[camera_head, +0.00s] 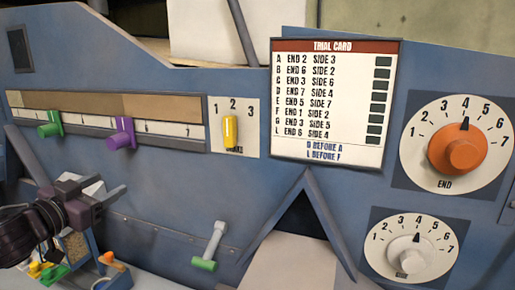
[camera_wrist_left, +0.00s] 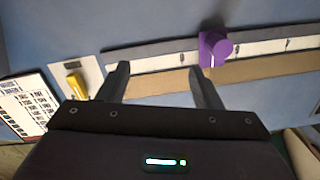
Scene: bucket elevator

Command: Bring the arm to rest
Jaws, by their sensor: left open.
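My left gripper (camera_head: 109,187) is in the lower left of the head view, in front of the blue panel (camera_head: 160,180). Its jaws are open with nothing between them. In the left wrist view my left gripper (camera_wrist_left: 159,72) shows two spread fingers, with the panel's slider scale (camera_wrist_left: 165,55) behind them. It stands apart from the purple slider knob (camera_head: 121,133), which also shows in the wrist view (camera_wrist_left: 215,48). My right gripper is not in view.
A green slider knob (camera_head: 49,124), yellow switch (camera_head: 230,132), green-ended lever (camera_head: 207,255), orange END dial (camera_head: 457,149) and white dial (camera_head: 411,255) stick out of the panel. A trial card (camera_head: 330,100) hangs on it. Small coloured parts (camera_head: 45,271) lie below my left gripper.

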